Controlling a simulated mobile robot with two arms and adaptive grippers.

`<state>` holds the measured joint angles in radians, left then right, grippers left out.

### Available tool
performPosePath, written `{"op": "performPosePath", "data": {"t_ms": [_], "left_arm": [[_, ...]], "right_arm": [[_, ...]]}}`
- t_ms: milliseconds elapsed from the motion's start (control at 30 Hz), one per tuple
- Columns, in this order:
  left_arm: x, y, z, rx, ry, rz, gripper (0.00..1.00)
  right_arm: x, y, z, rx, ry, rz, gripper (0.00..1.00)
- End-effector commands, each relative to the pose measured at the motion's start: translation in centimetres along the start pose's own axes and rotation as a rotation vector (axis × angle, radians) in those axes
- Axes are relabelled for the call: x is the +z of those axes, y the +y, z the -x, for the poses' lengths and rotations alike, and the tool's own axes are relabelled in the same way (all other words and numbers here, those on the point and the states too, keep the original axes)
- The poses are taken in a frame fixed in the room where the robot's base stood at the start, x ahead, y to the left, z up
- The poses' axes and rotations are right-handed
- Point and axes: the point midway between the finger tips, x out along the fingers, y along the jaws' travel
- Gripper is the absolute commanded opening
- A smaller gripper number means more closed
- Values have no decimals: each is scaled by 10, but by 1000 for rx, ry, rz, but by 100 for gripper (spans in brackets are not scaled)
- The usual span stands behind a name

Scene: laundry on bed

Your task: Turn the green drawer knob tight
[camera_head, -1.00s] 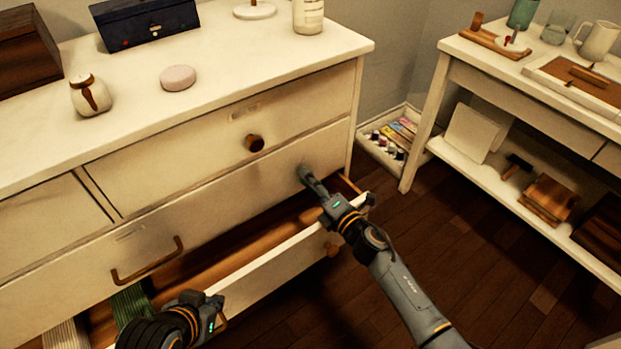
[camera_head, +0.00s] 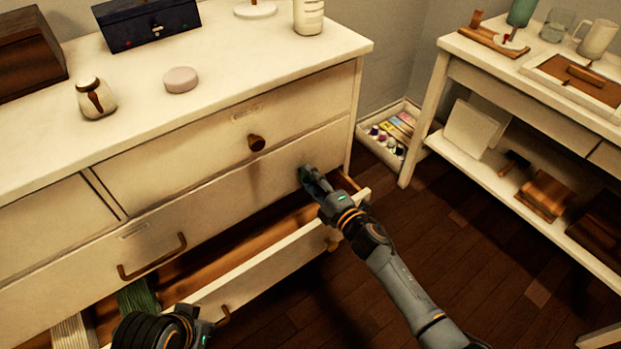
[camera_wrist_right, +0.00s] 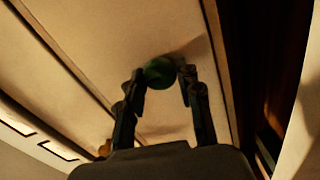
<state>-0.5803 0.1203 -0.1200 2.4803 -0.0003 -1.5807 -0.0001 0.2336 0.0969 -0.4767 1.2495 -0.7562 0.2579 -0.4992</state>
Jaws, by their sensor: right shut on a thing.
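The green drawer knob (camera_wrist_right: 159,73) sits on the cream drawer front, between the two fingers of my right gripper in the right wrist view. My right gripper (camera_head: 306,176) is shut on the knob at the right end of the middle drawer in the head view, where the fingers mostly hide it. It also shows in the wrist view (camera_wrist_right: 166,88), with one finger on each side of the knob. My left gripper (camera_head: 205,322) is partly in view at the lower left, near the open bottom drawer; its fingertips cannot be made out.
A brown knob (camera_head: 256,143) is on the drawer above. A white side table (camera_head: 447,100) stands at right. Dark floor (camera_head: 480,250) is free between.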

Motion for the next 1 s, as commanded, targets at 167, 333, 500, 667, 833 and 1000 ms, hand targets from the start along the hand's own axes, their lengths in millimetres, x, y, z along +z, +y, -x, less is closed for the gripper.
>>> {"op": "performPosePath", "data": {"t_ms": [167,333,500,667,833,1000], "left_arm": [[0,0,0,0,1,0,0],[0,0,0,0,1,0,0],[0,0,0,0,1,0,0],[0,0,0,1,1,1,0],[0,0,0,1,1,1,0],[0,0,0,1,1,1,0]], "right_arm": [[0,0,0,-1,-1,-2,3],[0,0,0,-1,-1,-1,57],[0,0,0,-1,-1,-1,57],[0,-1,2,-1,-1,0,57],[1,-1,20,-3,-2,1,57],[0,-2,57,-4,-1,0,57]]}}
